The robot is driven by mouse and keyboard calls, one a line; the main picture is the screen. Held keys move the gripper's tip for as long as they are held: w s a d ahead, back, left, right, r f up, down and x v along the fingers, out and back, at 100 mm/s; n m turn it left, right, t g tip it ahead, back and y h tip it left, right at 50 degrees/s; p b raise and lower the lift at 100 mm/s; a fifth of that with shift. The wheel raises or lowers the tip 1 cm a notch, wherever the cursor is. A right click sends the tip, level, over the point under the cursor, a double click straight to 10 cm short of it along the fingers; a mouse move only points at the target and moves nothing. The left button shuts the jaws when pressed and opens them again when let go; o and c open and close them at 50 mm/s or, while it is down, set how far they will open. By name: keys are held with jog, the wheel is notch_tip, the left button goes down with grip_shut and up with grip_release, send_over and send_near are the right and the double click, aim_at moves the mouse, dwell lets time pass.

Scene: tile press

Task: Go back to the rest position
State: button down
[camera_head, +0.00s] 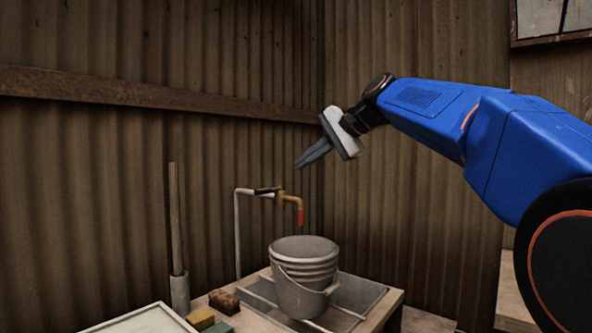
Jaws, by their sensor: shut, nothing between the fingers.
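My gripper (300,165) is up in the air at the centre of the head view, at the end of my blue arm. Its fingers are together, point down and to the left, and hold nothing. It is above a brass tap (281,196) on a white pipe, apart from it. A grey bucket (303,283) stands upright below the tap, with its handle hanging at the front. The bucket's inside is mostly hidden.
The bucket stands on a low wooden table (393,300) with a metal grate. A brown block (223,301), a yellow block (200,319) and a green piece (218,329) lie left of it. A pale tray (150,320) is at the lower left. A wooden handle (175,220) leans near the corrugated wall.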

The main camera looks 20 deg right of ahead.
jog(key=s+d+f+n+g+h, duration=0.1)
jog(key=s+f+n+h, duration=0.1)
jog(key=s+f, duration=0.9)
jog(key=s+d+f+n+g+h, duration=0.1)
jog(key=s+f+n, duration=0.3)
jog(key=s+f, duration=0.8)
jog(key=s+d+f+n+g+h, duration=0.1)
jog(key=s+f+n+h, duration=0.3)
jog(key=s+f, duration=0.8)
notch_tip(320, 180, down, 10)
jog(key=shift+d+f+g, duration=0.25)
jog(key=shift+d+g, duration=0.15)
jog(key=shift+d, duration=0.05)
jog(key=c, duration=2.4)
grip_release()
jog(key=shift+c, duration=0.2)
